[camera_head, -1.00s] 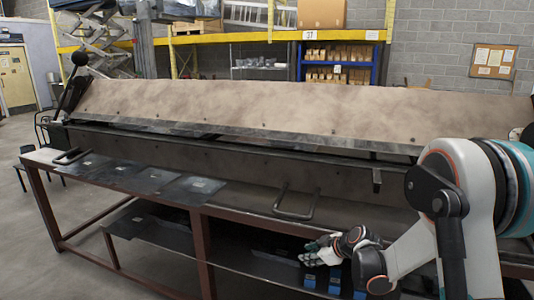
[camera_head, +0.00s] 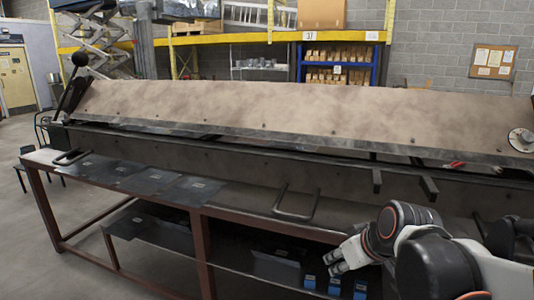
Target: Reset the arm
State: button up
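My arm comes in from the lower right. My arm hides part of the table's right side.
Flat dark metal sheets (camera_head: 144,180) lie on the table's left part. A U-shaped handle (camera_head: 295,203) sticks out at the front middle. Small blue items (camera_head: 334,287) are on the lower shelf (camera_head: 160,238). Free floor lies at the left.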

jog(key=s+d+m+h, duration=0.2)
jog(key=s+m, duration=0.2)
jog(key=s, duration=1.1)
jog(key=shift+d+f, duration=0.15)
jog(key=shift+d, duration=0.25)
